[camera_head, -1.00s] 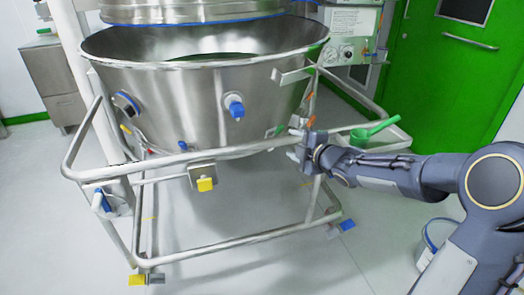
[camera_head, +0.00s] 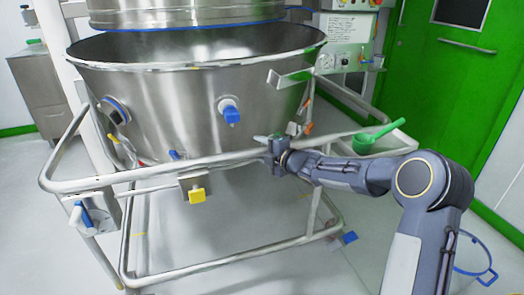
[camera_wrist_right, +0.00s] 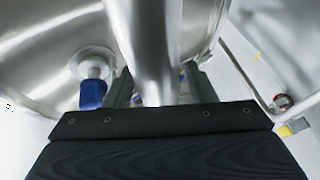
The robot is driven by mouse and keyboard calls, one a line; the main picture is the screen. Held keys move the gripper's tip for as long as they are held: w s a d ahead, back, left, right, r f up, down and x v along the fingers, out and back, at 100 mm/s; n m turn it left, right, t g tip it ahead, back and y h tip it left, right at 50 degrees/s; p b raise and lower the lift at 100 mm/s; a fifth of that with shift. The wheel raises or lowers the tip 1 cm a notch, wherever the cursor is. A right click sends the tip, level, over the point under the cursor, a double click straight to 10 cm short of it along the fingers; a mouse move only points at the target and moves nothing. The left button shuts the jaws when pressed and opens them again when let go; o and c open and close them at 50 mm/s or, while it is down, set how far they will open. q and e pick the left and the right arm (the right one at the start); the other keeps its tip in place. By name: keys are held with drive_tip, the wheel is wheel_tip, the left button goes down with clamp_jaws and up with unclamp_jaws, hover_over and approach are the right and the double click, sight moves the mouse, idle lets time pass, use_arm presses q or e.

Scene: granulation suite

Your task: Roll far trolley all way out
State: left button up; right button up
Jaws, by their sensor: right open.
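The trolley is a wide steel bowl (camera_head: 170,100) in a tubular steel frame, with a curved front rail (camera_head: 135,180) and a lower rail (camera_head: 235,258). A blue-capped port (camera_head: 229,112) and a yellow pedal or tab (camera_head: 196,195) face me. My right gripper (camera_head: 276,148) is at the right part of the front rail. In the right wrist view, the open fingers (camera_wrist_right: 160,86) stand on either side of a steel tube (camera_wrist_right: 150,45), which passes between them. The fingers do not appear closed on it. My left gripper is out of view.
A steel cylinder (camera_head: 190,10) hangs above the bowl. A green scoop (camera_head: 370,137) rests at a side bracket right of the gripper. A green door (camera_head: 440,85) is at the right, a steel cabinet (camera_head: 42,88) at the left. A blue-rimmed bucket (camera_head: 475,262) stands lower right.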

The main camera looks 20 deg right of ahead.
clamp_jaws()
idle(0.3)
drive_tip(key=shift+s+f, duration=0.1)
